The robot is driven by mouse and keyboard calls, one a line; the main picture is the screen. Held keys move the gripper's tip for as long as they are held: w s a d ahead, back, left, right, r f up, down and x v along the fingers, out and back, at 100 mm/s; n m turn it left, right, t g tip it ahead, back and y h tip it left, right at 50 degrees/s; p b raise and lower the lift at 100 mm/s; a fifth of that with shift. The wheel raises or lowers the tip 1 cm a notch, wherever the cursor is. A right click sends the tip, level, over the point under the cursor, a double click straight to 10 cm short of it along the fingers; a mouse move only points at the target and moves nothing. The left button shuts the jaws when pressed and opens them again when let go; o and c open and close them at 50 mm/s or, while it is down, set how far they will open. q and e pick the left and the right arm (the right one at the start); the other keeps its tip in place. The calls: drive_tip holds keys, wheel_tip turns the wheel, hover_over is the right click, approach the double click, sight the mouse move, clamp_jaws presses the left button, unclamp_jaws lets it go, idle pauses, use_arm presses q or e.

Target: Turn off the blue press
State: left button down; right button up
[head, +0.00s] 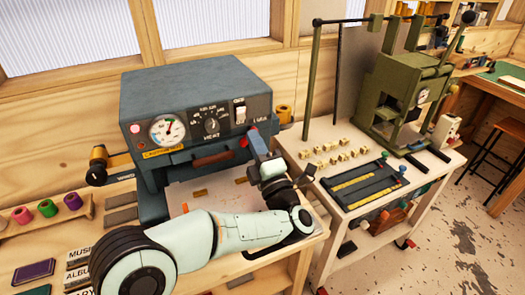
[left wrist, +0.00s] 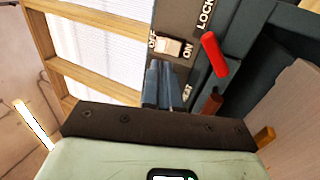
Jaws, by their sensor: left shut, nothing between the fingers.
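The blue press (head: 195,92) stands on the left bench, with a gauge (head: 166,130) and a heat dial (head: 211,124) on its front. Its white power switch (head: 240,114) is on the right of the front panel. In the left wrist view the white rocker (left wrist: 168,48) sits between the OFF and ON labels; I cannot tell which side is pressed. My left gripper (head: 256,144) is shut and empty, in front of the panel below the switch. Its fingertips (left wrist: 163,70) appear just under the rocker; contact is not clear. My right gripper is not in view.
A red-tipped lock lever (left wrist: 214,54) is close to the right of the fingers. A brown handle (head: 212,158) crosses the press front. A green press (head: 405,90) stands on the right table. Spools (head: 47,208) stand at the far left.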

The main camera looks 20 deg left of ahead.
sight(240, 111)
use_arm(q)
drive_tip(key=p+x, duration=0.1)
drive_tip(key=x, duration=0.4)
drive_tip(key=shift+r+p, duration=0.15)
drive_tip(key=shift+p, duration=0.2)
drive_tip(key=shift+w+a+r+p, duration=0.15)
drive_tip(key=shift+w+a+p, duration=0.15)
drive_tip(key=shift+w+a, duration=0.25)
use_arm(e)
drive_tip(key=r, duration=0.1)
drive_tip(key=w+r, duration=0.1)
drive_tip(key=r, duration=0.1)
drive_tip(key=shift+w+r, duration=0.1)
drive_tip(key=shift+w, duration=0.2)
use_arm(q)
drive_tip(key=shift+s, duration=0.1)
drive_tip(key=shift+a+r+g, duration=0.15)
drive_tip(key=shift+r+g, duration=0.05)
drive_tip(key=shift+g, duration=0.1)
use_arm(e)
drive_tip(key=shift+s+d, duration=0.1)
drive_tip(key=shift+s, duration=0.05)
